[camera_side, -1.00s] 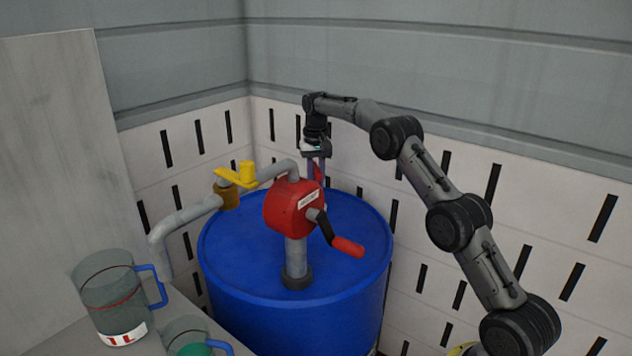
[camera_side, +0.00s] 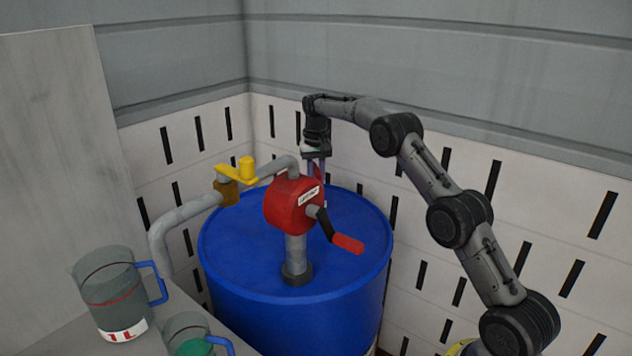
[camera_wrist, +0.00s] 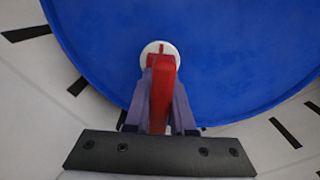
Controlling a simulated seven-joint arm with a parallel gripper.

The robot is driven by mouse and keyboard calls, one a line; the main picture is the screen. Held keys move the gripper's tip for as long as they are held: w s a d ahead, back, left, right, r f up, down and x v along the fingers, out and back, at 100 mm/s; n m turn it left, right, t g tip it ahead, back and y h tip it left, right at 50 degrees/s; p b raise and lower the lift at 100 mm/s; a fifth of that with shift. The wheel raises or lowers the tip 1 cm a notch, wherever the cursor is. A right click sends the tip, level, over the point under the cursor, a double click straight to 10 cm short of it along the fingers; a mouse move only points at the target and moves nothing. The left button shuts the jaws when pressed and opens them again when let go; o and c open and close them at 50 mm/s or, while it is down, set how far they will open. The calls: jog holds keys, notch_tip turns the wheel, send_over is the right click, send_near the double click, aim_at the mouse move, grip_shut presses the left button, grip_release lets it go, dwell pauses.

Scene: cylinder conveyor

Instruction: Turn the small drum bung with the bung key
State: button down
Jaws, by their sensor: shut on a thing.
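My gripper (camera_wrist: 160,112) is shut on the red bung key (camera_wrist: 161,95), which stands between its purple fingers in the wrist view. The small drum bung (camera_wrist: 150,50) is a pale disc with a red mark, near the edge of the blue drum top (camera_wrist: 235,50). The key's far end overlaps the bung in this view; I cannot tell how deeply it sits in it. In the side view my gripper (camera_side: 317,166) points down over the far part of the drum (camera_side: 235,235), and the pump hides the bung and the key's lower end.
A red hand pump (camera_side: 290,207) with a crank handle (camera_side: 347,244) stands on the drum, just in front of my gripper. A grey pipe (camera_side: 190,215) with a yellow valve (camera_side: 238,172) runs left. Jugs (camera_side: 112,290) stand on a bench at lower left. Slotted walls are close behind.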

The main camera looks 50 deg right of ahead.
jog(key=shift+f, duration=0.45)
dwell(0.4)
jog(key=shift+m, duration=1.7)
jog(key=shift+m, duration=1.8)
jog(key=shift+m, duration=1.7)
